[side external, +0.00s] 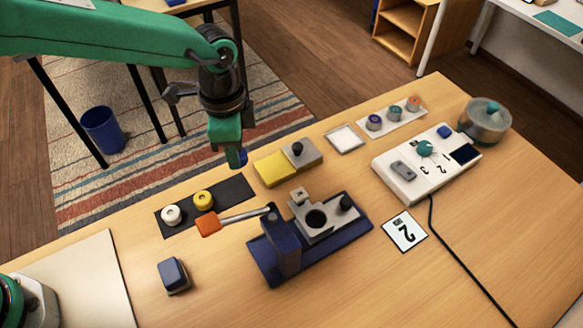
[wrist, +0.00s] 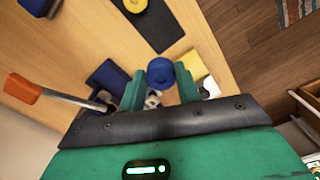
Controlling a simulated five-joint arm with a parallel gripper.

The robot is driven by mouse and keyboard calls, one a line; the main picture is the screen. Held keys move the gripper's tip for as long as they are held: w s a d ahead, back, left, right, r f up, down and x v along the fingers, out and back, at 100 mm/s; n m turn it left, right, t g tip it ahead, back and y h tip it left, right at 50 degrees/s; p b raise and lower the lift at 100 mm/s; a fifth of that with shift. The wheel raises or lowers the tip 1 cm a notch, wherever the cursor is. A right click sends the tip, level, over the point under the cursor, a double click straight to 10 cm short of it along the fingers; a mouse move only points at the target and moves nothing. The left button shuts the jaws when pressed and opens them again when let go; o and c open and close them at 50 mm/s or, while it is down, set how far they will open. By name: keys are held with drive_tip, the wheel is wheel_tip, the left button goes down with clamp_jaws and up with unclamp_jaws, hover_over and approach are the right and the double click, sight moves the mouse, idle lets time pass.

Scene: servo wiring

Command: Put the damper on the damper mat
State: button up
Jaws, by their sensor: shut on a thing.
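My gripper (side external: 226,143) is shut on a small round blue piece (side external: 237,158), which I take to be the damper. No label shows which mat is the damper mat; a small pale framed square (side external: 345,139) lies further right.
A blue fixture (side external: 310,235) with an orange-handled lever (side external: 208,224) stands in front. A yellow-and-grey block (side external: 287,163) is close to my gripper's right. A navy block (side external: 173,276), white control box (side external: 425,165) and strip with three round pieces (side external: 393,120) are also on the table.

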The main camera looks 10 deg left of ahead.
drive_tip(key=shift+a+f, duration=0.4)
drive_tip(key=shift+f, duration=1.35)
drive_tip(key=shift+a+f, duration=0.4)
drive_tip(key=shift+f, duration=1.3)
drive_tip(key=shift+a+f, duration=0.4)
drive_tip(key=shift+f, duration=1.35)
drive_tip(key=shift+f, duration=0.2)
drive_tip(key=o, duration=1)
drive_tip(key=shift+c, duration=0.2)
drive_tip(key=shift+r, duration=0.15)
wheel_tip(320, 180, up, 12)
